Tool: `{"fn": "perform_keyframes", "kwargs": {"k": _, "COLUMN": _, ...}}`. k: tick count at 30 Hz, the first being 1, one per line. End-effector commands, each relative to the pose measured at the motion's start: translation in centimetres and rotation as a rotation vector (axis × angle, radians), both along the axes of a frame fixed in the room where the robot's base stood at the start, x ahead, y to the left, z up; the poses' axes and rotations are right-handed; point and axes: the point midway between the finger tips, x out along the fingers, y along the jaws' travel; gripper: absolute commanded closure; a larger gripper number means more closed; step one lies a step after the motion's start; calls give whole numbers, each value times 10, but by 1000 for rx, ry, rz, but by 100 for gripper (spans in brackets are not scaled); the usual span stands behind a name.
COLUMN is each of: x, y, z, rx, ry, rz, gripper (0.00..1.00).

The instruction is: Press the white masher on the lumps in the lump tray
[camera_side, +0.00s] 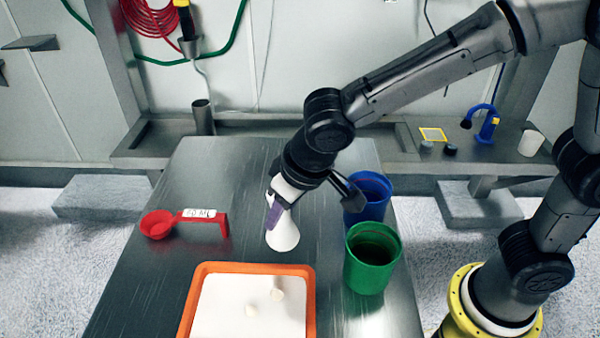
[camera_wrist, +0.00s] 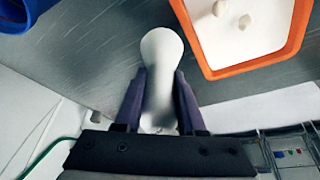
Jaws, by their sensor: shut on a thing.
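The white masher (camera_side: 284,234) is upright over the steel table, behind the lump tray. My gripper (camera_side: 277,203) is shut on its upper part with purple fingers. In the wrist view my gripper (camera_wrist: 160,100) has a finger on each side of the masher (camera_wrist: 160,55). I cannot tell whether the masher's base touches the table. The lump tray (camera_side: 309,300) has an orange rim and a white floor, and sits at the table's front. Two pale lumps (camera_side: 264,302) lie in it. The tray (camera_wrist: 297,35) and lumps (camera_wrist: 231,14) also show in the wrist view, apart from the masher.
A green cup (camera_side: 371,262) and a blue cup (camera_side: 368,197) stand to the right of the masher. A red scoop (camera_side: 186,222) lies at the table's left. The table between scoop and masher is clear.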

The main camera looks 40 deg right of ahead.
Motion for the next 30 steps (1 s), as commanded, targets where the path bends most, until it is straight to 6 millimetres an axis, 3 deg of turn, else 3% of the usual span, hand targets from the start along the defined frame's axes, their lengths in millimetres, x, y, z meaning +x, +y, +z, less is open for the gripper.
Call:
{"fn": "perform_keyframes", "kwargs": {"k": 3, "x": -28, "y": 34, "z": 6, "rx": 6, "ry": -11, "rz": 110, "gripper": 100}}
{"fn": "perform_keyframes", "kwargs": {"k": 9, "x": -55, "y": 63, "z": 12, "rx": 16, "ry": -20, "rz": 210, "gripper": 100}}
{"fn": "perform_keyframes", "kwargs": {"k": 16, "x": -61, "y": 70, "z": 5, "rx": 16, "ry": -21, "rz": 232, "gripper": 100}}
{"fn": "perform_keyframes", "kwargs": {"k": 30, "x": -60, "y": 69, "z": -37, "rx": 15, "ry": -21, "rz": 229, "gripper": 100}}
